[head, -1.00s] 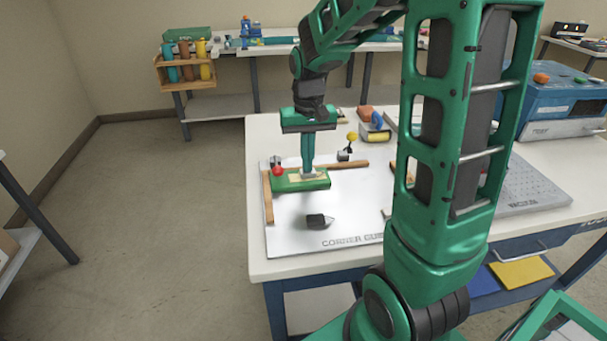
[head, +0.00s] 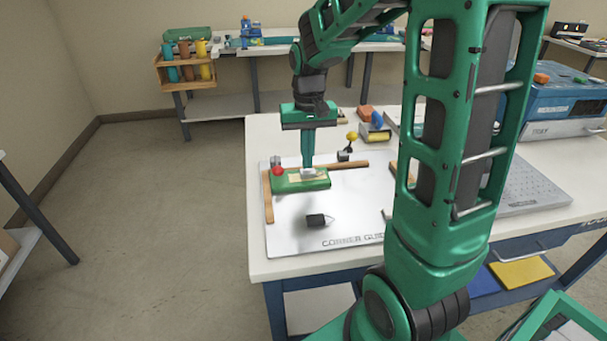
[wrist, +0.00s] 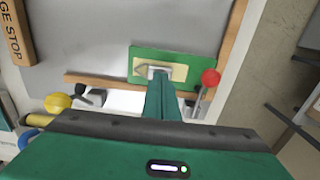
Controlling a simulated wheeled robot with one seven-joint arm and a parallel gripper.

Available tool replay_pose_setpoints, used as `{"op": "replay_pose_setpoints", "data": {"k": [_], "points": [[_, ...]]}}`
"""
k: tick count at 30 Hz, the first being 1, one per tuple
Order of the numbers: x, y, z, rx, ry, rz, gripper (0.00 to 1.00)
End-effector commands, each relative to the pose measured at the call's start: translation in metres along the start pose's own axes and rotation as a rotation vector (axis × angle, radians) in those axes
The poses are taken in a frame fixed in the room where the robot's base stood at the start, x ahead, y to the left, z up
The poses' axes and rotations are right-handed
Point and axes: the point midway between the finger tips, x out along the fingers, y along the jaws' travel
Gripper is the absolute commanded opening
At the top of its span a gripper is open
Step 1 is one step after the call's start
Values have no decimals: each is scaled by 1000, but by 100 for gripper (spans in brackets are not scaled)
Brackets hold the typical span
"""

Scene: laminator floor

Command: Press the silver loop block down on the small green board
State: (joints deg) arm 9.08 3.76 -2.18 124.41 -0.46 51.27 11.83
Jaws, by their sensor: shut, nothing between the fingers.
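The small green board (head: 287,183) lies on the white plate in the corner between two wooden strips. It also shows in the wrist view (wrist: 208,57), with a cream patch (wrist: 178,73) on it. The silver loop block (head: 309,173) sits on that patch, and in the wrist view (wrist: 158,71) it is partly covered by my fingers. My gripper (head: 308,166) is shut and empty, pointing down with its tips at the block. I cannot tell whether the tips touch it.
A red-knobbed clamp (head: 277,170) stands at the board's left end.

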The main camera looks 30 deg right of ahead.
Motion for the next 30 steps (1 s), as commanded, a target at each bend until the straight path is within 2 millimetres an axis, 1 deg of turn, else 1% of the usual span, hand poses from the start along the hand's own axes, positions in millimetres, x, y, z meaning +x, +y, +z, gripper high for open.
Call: {"op": "replay_pose_setpoints", "data": {"k": [30], "points": [[-53,0,0,0,3,-1,0]]}}
